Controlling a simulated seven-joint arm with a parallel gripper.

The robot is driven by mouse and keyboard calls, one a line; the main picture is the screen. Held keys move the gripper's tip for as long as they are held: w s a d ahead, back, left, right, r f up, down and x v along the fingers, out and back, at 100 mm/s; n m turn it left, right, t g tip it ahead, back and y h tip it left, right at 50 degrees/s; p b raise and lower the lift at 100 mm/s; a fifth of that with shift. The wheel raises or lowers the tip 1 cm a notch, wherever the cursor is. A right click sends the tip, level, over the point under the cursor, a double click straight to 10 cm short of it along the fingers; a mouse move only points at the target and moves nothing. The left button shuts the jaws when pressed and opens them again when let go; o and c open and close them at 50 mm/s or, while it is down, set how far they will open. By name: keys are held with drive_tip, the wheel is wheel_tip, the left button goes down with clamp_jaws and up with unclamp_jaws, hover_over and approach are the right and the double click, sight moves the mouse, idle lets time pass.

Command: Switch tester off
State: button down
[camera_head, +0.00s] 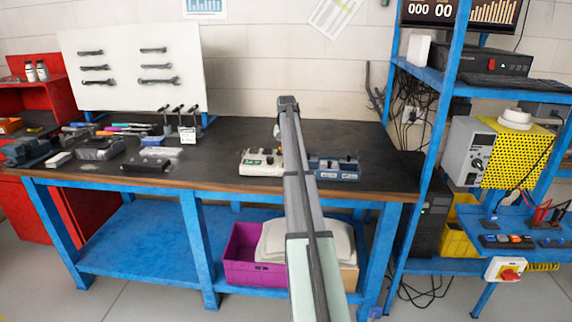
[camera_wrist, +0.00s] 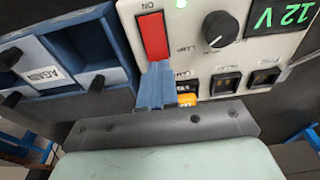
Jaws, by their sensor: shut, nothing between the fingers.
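The tester is a pale box (camera_head: 262,162) on the dark bench top, just left of my arm in the head view. In the wrist view the tester's panel (camera_wrist: 185,56) shows a red switch (camera_wrist: 153,37) marked ON, a black knob (camera_wrist: 220,28), a lit green 12 V display (camera_wrist: 279,17) and a green light. My gripper (camera_wrist: 157,68) is shut and empty, its fingertips at the lower end of the red switch. I cannot tell whether they touch it.
A blue holder (camera_head: 335,168) with compartments stands right of the tester; it also shows in the wrist view (camera_wrist: 62,44). Tools and small parts lie on the bench's left. A blue shelf frame (camera_head: 452,75) stands at the right. The bench between is clear.

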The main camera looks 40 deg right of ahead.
drive_tip(key=shift+f, duration=0.45)
idle(0.5)
drive_tip(key=shift+r, duration=3.55)
